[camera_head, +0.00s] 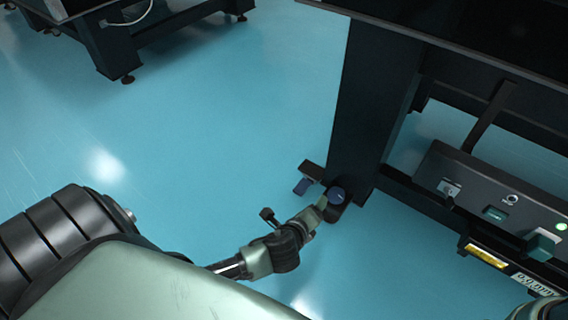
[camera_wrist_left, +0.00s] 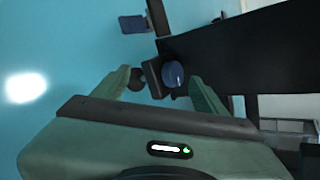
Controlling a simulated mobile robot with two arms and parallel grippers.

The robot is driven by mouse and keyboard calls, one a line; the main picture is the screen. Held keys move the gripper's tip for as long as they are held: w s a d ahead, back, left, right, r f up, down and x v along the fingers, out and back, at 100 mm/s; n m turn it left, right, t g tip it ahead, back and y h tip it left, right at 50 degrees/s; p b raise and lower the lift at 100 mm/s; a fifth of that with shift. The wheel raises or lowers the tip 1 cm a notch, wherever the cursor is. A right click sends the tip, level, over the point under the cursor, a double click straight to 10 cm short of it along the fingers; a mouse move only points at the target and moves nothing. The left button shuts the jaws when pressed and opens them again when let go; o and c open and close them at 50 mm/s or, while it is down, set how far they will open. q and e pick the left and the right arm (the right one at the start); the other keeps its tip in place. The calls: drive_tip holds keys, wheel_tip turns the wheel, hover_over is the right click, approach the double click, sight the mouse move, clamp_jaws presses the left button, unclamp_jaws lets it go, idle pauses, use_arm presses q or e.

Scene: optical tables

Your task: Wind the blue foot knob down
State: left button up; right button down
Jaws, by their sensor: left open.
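The blue foot knob (camera_head: 336,194) is a short round cap low at the foot of the dark table leg. It also shows in the left wrist view (camera_wrist_left: 173,74), beside a dark block. My left gripper (camera_head: 321,205) is low over the floor, just left of the knob. In the left wrist view the two green fingers (camera_wrist_left: 158,76) are apart, and the knob appears between them, nearer the right finger. I cannot tell whether a finger touches it. The gripper holds nothing that I can see. My right gripper is not in view.
The dark table leg (camera_head: 367,105) rises behind the knob. A small blue pedal-like part (camera_head: 303,186) on a dark bracket sits left of it. A control box (camera_head: 490,205) with switches and a green light is at right.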

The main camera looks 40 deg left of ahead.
use_arm(q)
drive_tip(key=s+r+n+g+p, duration=0.5)
drive_tip(key=s+r+n+p, duration=0.5)
drive_tip(key=p, duration=0.7)
drive_tip(key=s+n, duration=0.1)
drive_tip(key=n, duration=0.2)
drive_tip(key=shift+s+a+r+h, duration=0.15)
drive_tip(key=shift+s+a+h, duration=0.15)
drive_tip(key=shift+a, duration=0.1)
drive_tip(key=shift+s, duration=0.1)
